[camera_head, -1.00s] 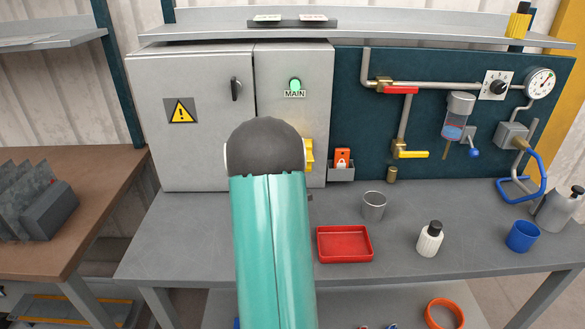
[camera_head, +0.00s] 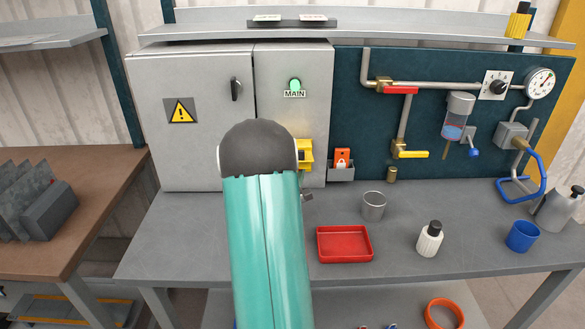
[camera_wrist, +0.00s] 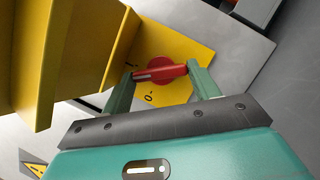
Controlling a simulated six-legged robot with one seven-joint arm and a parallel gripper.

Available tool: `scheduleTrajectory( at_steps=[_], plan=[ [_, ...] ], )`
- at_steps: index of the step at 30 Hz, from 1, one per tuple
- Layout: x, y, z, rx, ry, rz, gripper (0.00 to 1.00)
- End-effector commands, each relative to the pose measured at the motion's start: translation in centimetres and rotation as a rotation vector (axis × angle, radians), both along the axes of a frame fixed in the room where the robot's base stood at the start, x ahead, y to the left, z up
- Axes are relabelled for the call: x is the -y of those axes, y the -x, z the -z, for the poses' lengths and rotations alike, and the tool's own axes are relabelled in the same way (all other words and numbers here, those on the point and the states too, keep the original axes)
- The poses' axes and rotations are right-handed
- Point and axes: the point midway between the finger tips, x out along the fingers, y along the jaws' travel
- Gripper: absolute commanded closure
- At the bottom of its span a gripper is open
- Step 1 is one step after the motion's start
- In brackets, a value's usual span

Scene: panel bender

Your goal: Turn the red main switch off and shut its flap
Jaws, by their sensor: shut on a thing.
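The red main switch (camera_wrist: 160,72) is a bar-shaped knob on a yellow plate (camera_wrist: 188,52) in the wrist view. A pale line marks the knob's left end, near a "0" and another small mark. My gripper (camera_wrist: 161,76) is shut on the knob, one finger at each end. The yellow flap (camera_wrist: 95,45) stands open to the left of the knob, away from the plate. In the head view the yellow switch housing (camera_head: 306,152) shows low on the grey cabinet's right part. My arm hides the knob and fingers there.
A lit green lamp (camera_head: 295,84) sits above the MAIN label (camera_head: 294,94). An orange-red lock (camera_head: 342,158) stands in a small holder right of the cabinet. A metal cup (camera_head: 373,206) and a red tray (camera_head: 344,244) stand on the bench near my arm.

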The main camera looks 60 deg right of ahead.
Motion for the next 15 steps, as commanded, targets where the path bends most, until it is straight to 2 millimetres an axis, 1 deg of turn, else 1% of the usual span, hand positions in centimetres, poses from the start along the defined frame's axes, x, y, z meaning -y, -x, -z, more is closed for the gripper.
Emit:
scheduleTrajectory(
  at_steps=[5,15],
  plan=[
    [-0.03,-0.08,0.17,-0.107,0.054,-0.003,0.62],
    [0.02,0.02,0.37,-0.389,0.197,-0.005,0.62]
  ],
)
